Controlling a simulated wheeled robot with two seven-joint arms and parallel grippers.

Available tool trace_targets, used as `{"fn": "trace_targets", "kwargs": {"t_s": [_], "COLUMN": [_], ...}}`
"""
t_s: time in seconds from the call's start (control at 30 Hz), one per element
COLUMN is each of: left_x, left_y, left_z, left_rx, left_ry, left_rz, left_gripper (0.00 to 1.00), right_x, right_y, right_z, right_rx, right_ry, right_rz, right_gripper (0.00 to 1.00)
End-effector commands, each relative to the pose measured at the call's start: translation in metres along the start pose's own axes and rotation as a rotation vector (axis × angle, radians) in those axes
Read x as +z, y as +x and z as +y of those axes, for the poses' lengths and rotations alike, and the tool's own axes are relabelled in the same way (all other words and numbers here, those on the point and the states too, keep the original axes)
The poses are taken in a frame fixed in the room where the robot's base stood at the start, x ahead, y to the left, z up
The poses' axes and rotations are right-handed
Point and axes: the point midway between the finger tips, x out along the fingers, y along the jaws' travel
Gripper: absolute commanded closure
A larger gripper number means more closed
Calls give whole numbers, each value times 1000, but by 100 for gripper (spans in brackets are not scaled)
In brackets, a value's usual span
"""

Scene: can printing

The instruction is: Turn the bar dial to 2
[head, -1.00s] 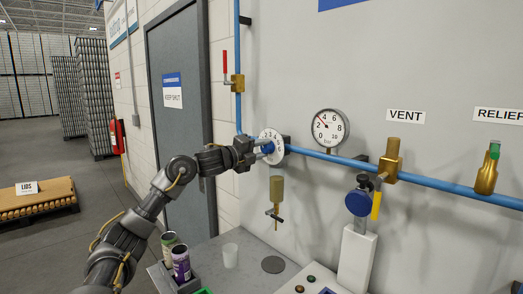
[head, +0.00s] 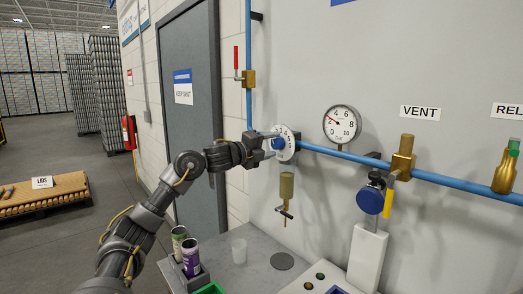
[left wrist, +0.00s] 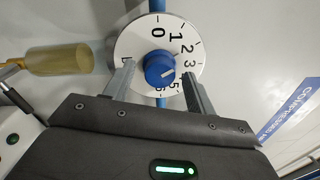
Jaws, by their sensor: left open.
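The bar dial (head: 292,150) is a white numbered disc on the wall with a blue knob (head: 278,143) at its centre. In the left wrist view the dial face (left wrist: 140,45) shows its numbers, and the knob (left wrist: 160,67) sits at its middle. A small pale mark on the knob points roughly towards the 3, but I cannot read it exactly. My left gripper (head: 267,148) is open in front of the dial. In the left wrist view its fingers (left wrist: 158,72) lie on either side of the knob, with gaps showing. My right gripper is not in view.
A blue pipe (head: 330,155) runs right from the dial past a pressure gauge (head: 342,124) and a brass vent valve (head: 403,160). A small brass cylinder (head: 287,185) hangs below the dial.

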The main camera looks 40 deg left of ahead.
Motion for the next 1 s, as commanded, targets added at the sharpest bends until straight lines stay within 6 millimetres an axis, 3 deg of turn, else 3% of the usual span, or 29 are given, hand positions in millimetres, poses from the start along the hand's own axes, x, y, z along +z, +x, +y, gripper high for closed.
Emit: {"fn": "trace_targets", "kwargs": {"t_s": [0.3, 0.5, 1.0], "left_x": [-2, -2, 0], "left_y": [-62, -88, -100], "left_z": [10, 7, 1], "left_rx": [3, 2, 2], "left_ry": [7, 3, 0], "left_rz": [-2, 0, 1], "left_gripper": [44, 44, 44], "right_x": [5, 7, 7], "right_y": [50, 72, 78], "right_z": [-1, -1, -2], "right_rx": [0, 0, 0], "right_ry": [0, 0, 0], "right_rz": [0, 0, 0], "right_gripper": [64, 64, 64]}}
